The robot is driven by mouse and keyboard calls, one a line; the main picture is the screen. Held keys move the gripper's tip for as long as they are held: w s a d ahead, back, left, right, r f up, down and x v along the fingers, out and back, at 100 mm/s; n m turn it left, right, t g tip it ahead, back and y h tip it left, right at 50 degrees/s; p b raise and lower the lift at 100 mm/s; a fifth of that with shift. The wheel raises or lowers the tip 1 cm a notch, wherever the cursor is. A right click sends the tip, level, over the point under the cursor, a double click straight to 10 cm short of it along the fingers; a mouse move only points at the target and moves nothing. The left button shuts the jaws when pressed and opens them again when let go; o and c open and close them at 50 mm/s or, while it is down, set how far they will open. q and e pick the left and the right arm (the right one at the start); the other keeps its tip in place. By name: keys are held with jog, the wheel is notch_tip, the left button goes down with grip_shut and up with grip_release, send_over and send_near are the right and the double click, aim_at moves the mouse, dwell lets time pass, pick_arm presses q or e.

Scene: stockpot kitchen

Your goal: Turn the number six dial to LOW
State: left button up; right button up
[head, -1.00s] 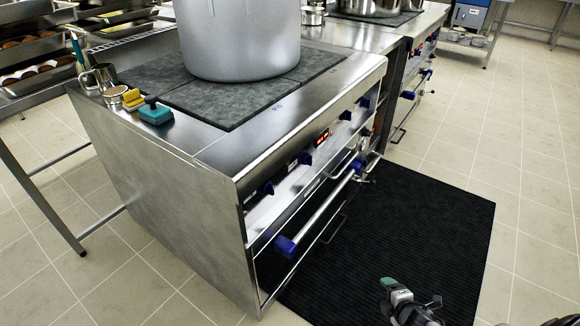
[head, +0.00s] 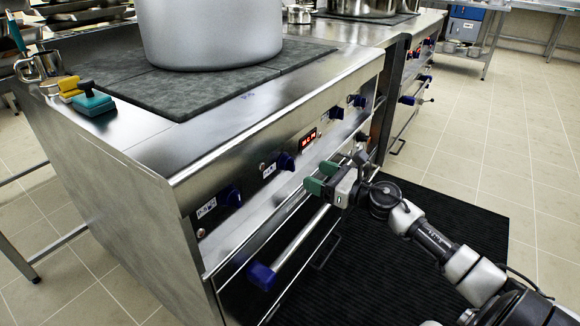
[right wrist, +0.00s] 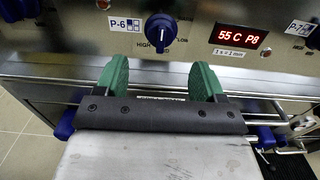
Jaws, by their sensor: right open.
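The number six dial is a blue knob (right wrist: 161,31) beside the P-6 label (right wrist: 119,24) in the right wrist view. Its white pointer line points up, between the HIGH mark on the left and the LOW mark on the right. In the head view the dial (head: 285,163) is on the stove's front panel, left of the red display. My right gripper (head: 320,177) has green fingers. It is open and empty in front of the panel, apart from the dial; in the right wrist view its fingers (right wrist: 161,80) are below the dial. My left gripper is not in view.
The red display (right wrist: 244,39) reads 55 C P8. Other blue dials (head: 230,196) (head: 335,112) line the panel. An oven handle bar with a blue end (head: 262,276) runs below. A large pot (head: 210,35) stands on the stove top. A black mat (head: 440,205) lies on the floor.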

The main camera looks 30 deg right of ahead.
aim_at(292, 171)
jog(key=x, duration=0.8)
jog(key=shift+w, duration=0.15)
jog(key=c, duration=0.9)
